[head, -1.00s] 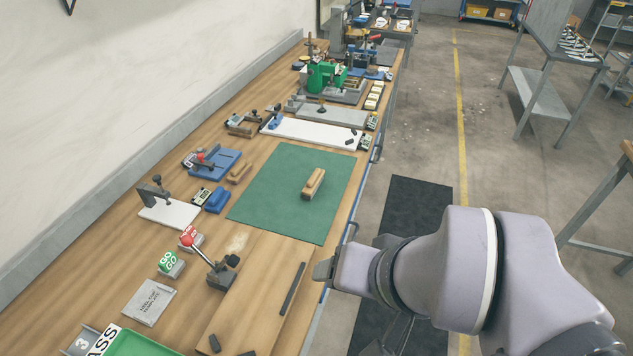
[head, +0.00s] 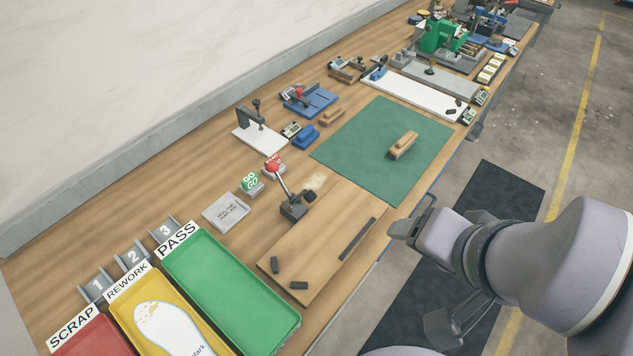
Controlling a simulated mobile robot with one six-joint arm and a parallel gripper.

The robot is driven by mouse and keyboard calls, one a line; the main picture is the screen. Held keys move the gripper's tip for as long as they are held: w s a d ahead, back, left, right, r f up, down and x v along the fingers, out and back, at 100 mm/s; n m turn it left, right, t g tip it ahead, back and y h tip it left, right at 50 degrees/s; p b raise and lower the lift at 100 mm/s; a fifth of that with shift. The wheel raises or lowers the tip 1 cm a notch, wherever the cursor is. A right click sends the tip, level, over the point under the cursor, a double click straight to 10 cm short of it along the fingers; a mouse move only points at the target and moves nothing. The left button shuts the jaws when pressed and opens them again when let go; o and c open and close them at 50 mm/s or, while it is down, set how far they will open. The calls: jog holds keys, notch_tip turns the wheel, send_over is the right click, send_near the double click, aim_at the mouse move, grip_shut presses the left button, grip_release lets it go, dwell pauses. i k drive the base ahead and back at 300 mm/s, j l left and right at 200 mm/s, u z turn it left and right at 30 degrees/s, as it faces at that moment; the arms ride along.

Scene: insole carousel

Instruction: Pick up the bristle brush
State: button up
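A light wooden block-shaped piece (head: 403,145), which looks like the bristle brush, lies on the right part of the green mat (head: 365,165). Any bristles under it are too small to tell. A smaller wooden piece (head: 331,117) lies left of the mat, by a blue fixture; I cannot tell whether it is also a brush. My gripper (head: 397,231) is at the bench's front edge, nearer to me than the mat and apart from both pieces. Nothing shows in it. Its fingers are seen too edge-on to tell their opening.
A wooden board (head: 325,245) with a lever clamp (head: 292,205) lies nearer than the mat. Green (head: 285,320), yellow (head: 122,305) and red trays stand front left. Blue fixtures (head: 310,101) and a white board (head: 415,97) border the mat, which is otherwise clear.

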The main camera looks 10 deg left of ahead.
aim_at(398, 149)
jog(key=i+l+z, duration=0.1)
jog(key=i+l, duration=0.15)
jog(key=i, duration=0.2)
jog(key=i+l, duration=0.15)
jog(key=i, duration=0.25)
jog(key=i+l+z, duration=0.15)
jog(key=i, duration=0.3)
